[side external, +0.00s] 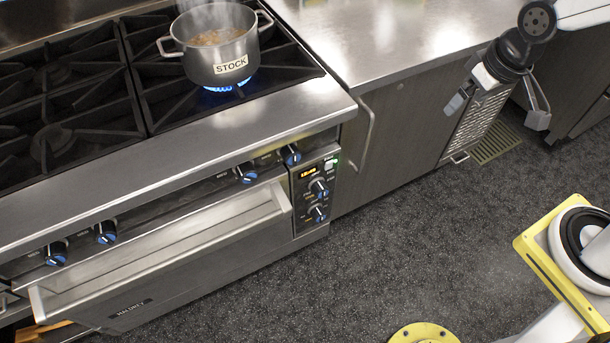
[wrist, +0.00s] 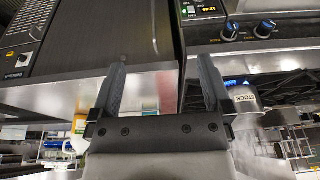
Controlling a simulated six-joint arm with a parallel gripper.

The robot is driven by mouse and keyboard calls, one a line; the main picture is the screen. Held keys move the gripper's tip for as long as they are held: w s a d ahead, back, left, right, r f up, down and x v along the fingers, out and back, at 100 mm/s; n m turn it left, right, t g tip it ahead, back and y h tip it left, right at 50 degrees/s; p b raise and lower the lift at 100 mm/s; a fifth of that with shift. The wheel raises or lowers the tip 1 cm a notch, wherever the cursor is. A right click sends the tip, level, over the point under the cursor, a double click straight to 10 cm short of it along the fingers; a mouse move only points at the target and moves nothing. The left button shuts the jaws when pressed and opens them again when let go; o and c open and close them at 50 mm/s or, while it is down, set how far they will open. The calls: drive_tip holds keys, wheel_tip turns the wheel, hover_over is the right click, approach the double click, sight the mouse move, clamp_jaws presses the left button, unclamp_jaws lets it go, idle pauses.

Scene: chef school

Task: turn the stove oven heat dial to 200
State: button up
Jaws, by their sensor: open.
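The oven's control panel (side external: 305,200) is on the right end of the stove front, with a small lit orange display (side external: 308,172). The wrist view shows the display (wrist: 206,9) and two dials, one left (wrist: 231,31) and one right (wrist: 265,29), at upper right. My gripper (side external: 497,110) is open and empty, right of the panel and apart from it; its fingers (wrist: 161,64) are spread.
A steaming pot labelled STOCK (side external: 215,50) stands over a blue flame on the stove. More blue-marked knobs (side external: 247,173) line the stove front above the oven door handle (side external: 165,245). A steel counter (side external: 400,40) over dark cabinets adjoins on the right. The floor in front is open.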

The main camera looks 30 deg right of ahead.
sight(324, 194)
drive_tip(key=w+a+n+t+h, duration=0.2)
drive_tip(key=w+a+t, duration=0.8)
drive_tip(key=w+a, duration=0.45)
drive_tip(key=shift+t, duration=0.3)
drive_tip(key=f, duration=1.4)
drive_tip(key=a+f, duration=0.1)
drive_tip(key=f, duration=1.4)
drive_tip(key=s+f, duration=0.1)
drive_tip(key=f, duration=1.3)
drive_tip(key=shift+a+f, duration=0.2)
drive_tip(key=shift+f, duration=0.2)
drive_tip(key=shift+x, duration=3.9)
drive_tip(key=shift+a, duration=0.1)
